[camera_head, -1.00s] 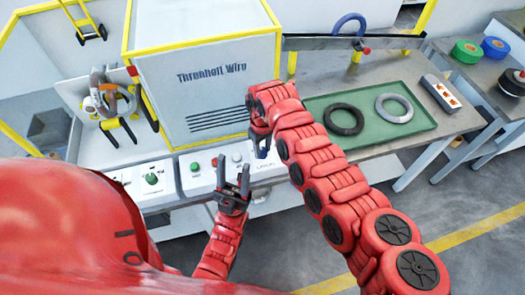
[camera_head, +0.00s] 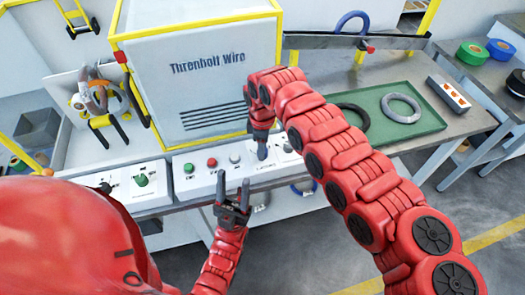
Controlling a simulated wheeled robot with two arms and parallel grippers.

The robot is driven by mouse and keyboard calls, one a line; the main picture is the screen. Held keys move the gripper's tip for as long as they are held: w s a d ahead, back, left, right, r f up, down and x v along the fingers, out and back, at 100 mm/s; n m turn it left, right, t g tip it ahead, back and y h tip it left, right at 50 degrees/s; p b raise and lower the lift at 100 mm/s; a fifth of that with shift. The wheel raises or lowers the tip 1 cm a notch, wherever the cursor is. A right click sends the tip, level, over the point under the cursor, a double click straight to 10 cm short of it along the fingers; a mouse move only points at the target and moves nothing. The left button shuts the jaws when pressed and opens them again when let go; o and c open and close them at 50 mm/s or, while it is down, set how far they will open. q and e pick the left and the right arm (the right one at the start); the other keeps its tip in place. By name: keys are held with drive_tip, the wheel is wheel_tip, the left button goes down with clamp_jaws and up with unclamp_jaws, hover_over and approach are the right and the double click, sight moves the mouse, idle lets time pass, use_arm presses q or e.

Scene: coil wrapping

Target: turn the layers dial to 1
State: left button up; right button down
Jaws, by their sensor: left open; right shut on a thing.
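The control panel (camera_head: 205,185) runs along the front of the white machine. It carries a green button (camera_head: 189,168), a red button (camera_head: 212,162) and a grey knob (camera_head: 235,158). My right gripper (camera_head: 262,152) points down at the panel just above the "LAYERS" lettering and is shut on the layers dial, which its fingers mostly hide. I cannot read the dial's setting. My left gripper (camera_head: 233,186) is open and empty, its fingers pointing up in front of the panel, left of the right gripper.
A green tray (camera_head: 425,118) on the bench holds a grey coil (camera_head: 401,108) and a black coil (camera_head: 360,117), partly behind my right arm. A green dial (camera_head: 141,180) sits on the left panel. Tape rolls (camera_head: 470,53) lie at the far right.

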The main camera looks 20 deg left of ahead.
drive_tip(key=shift+n, duration=0.3)
drive_tip(key=shift+c, duration=2.2)
unclamp_jaws()
wheel_tip(320, 180, up, 17)
drive_tip(key=b, duration=0.2)
drive_tip(key=shift+r+b, duration=0.2)
drive_tip(key=shift+b, duration=0.15)
drive_tip(key=shift+s+f, duration=0.1)
